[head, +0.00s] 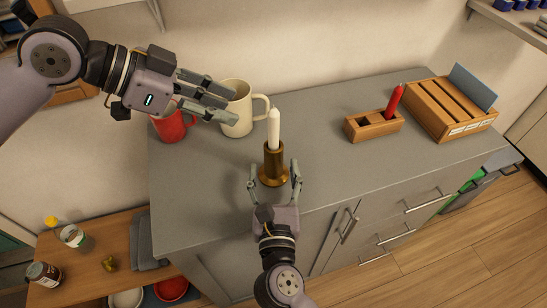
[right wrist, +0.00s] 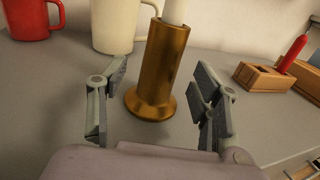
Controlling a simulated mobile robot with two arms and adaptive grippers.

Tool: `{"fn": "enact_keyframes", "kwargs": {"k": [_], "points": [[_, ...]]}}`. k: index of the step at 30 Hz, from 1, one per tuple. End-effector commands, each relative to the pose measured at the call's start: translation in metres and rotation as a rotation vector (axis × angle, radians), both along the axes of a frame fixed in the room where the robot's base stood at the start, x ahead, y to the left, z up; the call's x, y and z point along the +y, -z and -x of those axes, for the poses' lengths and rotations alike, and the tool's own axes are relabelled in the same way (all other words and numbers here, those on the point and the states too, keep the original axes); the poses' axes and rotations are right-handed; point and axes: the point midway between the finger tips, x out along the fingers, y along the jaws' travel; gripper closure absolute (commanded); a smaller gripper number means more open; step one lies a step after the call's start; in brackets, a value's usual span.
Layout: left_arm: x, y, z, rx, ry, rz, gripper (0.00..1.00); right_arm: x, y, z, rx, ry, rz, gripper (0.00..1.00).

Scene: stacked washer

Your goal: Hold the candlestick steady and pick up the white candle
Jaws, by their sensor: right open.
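The white candle (head: 274,128) stands upright in the brass candlestick (head: 274,160), near the front edge of the grey counter. In the right wrist view the candlestick (right wrist: 160,70) is upright and the candle's lower end (right wrist: 174,11) shows at its top. My right gripper (head: 274,180) is open, with one finger on each side of the candlestick's lower part. In the right wrist view gaps show between both fingers and the candlestick. My left gripper (head: 230,105) is open and empty, up and left of the candle, in front of the mugs.
A cream mug (head: 238,122) and a red mug (head: 170,128) stand behind and left of the candlestick. A wooden block (head: 360,130) holding a red candle (head: 395,101) and a slotted wooden box (head: 450,120) stand to the right. The counter (head: 330,170) between is clear.

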Motion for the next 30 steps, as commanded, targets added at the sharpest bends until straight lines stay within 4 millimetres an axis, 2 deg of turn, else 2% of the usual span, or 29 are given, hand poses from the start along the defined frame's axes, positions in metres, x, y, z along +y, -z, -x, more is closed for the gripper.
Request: {"fn": "enact_keyframes", "kwargs": {"k": [3,9,20,30], "points": [[0.000,0.000,0.000,0.000,0.000,0.000,0.67,0.000,-0.001,-0.020,-0.002,0.001,0.001,0.41],[0.000,0.000,0.000,0.000,0.000,0.000,0.67,0.001,0.000,-0.037,0.000,0.001,-0.001,0.41],[0.000,0.000,0.000,0.000,0.000,0.000,0.67,0.001,0.000,-0.041,0.000,0.000,0.000,0.42],[0.000,0.000,0.000,0.000,0.000,0.000,0.67,0.001,0.000,-0.040,0.000,0.000,0.000,0.65]]}}
